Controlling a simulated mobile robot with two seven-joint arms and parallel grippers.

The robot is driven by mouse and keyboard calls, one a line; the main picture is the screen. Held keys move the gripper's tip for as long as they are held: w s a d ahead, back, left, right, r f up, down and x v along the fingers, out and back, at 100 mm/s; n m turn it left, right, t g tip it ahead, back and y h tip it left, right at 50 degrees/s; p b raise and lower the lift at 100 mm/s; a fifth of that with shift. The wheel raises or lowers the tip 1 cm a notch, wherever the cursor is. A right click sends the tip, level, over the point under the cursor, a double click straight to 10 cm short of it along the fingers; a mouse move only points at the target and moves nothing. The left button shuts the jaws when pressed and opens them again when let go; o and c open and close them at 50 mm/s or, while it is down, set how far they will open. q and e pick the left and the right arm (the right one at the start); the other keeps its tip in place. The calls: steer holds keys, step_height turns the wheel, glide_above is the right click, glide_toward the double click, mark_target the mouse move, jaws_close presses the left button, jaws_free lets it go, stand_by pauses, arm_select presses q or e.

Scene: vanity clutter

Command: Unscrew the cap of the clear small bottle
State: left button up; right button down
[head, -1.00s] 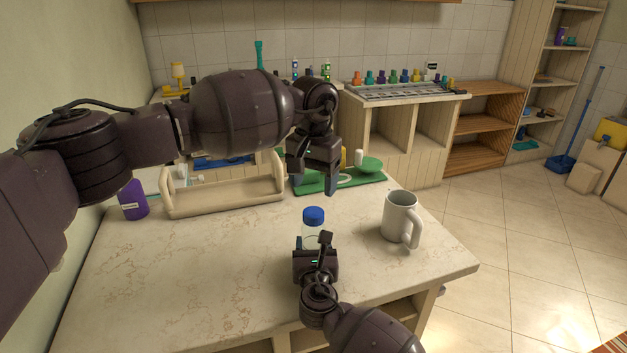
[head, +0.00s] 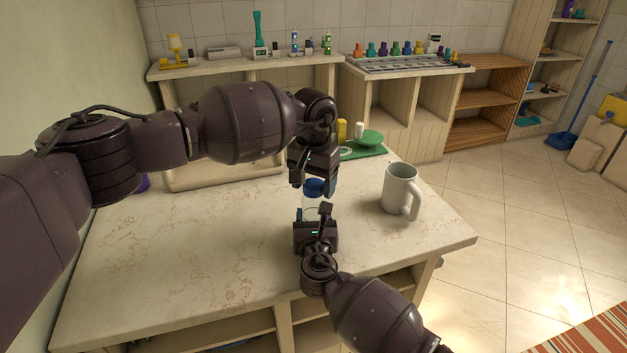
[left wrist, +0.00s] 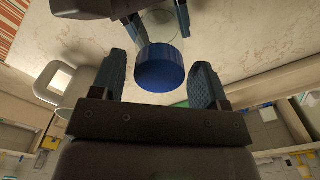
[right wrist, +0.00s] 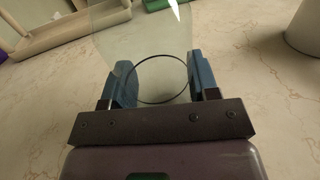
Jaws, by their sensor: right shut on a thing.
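The clear small bottle (head: 309,212) stands upright on the marble counter with its blue cap (head: 314,187) on top. The cap also shows in the left wrist view (left wrist: 160,68), between the two fingers with gaps at the sides. My left gripper (head: 314,188) is open around the cap from above and behind. My right gripper (head: 314,213) is shut on the bottle's body from the front. In the right wrist view the clear bottle (right wrist: 150,60) sits between the blue finger pads, and its round base outline shows.
A grey mug (head: 398,190) stands to the right on the counter (head: 180,250). A beige caddy (head: 210,177) and a green tray (head: 370,152) are at the back. The counter's left and front are clear.

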arm_select(q)
steer(key=c, duration=0.9)
steer(key=n, duration=0.6)
steer(key=shift+c, duration=0.2)
steer(key=n, duration=0.7)
steer(key=shift+n, duration=0.3)
steer(key=n, duration=1.5)
steer(key=shift+r, duration=0.1)
steer(key=n, duration=0.7)
steer(key=shift+s, duration=0.1)
steer(key=n, duration=0.5)
steer(key=shift+n, duration=0.4)
steer(key=n, duration=1.2)
steer(key=shift+r+n, duration=0.1)
steer(key=shift+n, duration=0.2)
steer(key=shift+r, duration=0.15)
